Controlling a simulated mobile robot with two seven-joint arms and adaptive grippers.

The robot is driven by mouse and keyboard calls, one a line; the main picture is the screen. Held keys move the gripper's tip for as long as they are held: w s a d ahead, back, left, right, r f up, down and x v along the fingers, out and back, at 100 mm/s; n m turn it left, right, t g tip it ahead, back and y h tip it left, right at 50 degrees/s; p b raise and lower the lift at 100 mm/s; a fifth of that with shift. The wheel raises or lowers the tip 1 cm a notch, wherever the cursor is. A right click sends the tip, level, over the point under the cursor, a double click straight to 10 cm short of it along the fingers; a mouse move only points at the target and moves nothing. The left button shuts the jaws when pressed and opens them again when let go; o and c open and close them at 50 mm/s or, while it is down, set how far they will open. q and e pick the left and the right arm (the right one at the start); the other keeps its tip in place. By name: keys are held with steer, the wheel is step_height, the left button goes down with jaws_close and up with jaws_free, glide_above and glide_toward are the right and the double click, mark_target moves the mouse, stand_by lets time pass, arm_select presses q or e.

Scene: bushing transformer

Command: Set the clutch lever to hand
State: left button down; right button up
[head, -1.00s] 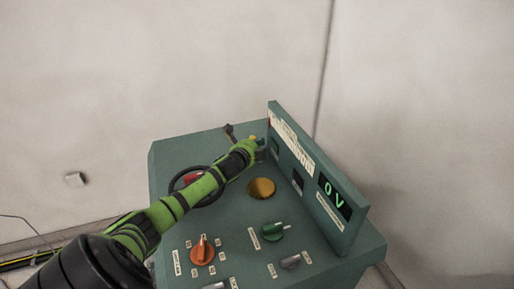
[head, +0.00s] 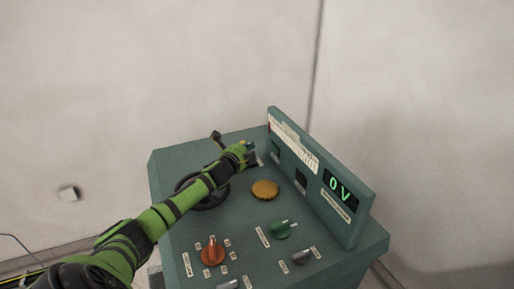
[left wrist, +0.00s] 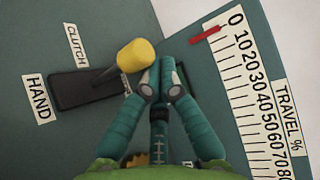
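In the left wrist view, the clutch lever (left wrist: 136,57) has a yellow knob on a thin dark rod. The rod rises from a black slotted plate (left wrist: 80,88) between the CLUTCH label (left wrist: 77,45) and the HAND label (left wrist: 38,98). The knob leans toward the upper right, away from HAND. My left gripper (left wrist: 159,72) has its teal fingertips together just right of the knob; I cannot tell whether they touch it. In the head view, my left gripper (head: 246,154) is over the back of the console, hiding the lever. My right gripper is not in view.
The green console (head: 240,225) carries a black handwheel (head: 213,203) under my left arm, a gold button (head: 265,190), and orange (head: 212,251) and green knobs (head: 280,230). Its upright panel (head: 345,205) reads 0 V. A travel scale (left wrist: 250,85) lies right of my fingers.

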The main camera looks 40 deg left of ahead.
arm_select(q)
steer(key=shift+s+a+f+p, duration=0.1)
steer(key=shift+s+a+p, duration=0.15)
steer(key=shift+s, duration=0.25)
steer(key=shift+s+a+p, duration=0.15)
steer(key=shift+s+a, duration=0.15)
steer(key=shift+s, duration=0.2)
steer(key=shift+s+d, duration=0.2)
steer(key=shift+s, duration=0.35)
steer(key=v, duration=1.1)
steer(key=shift+w, duration=0.1)
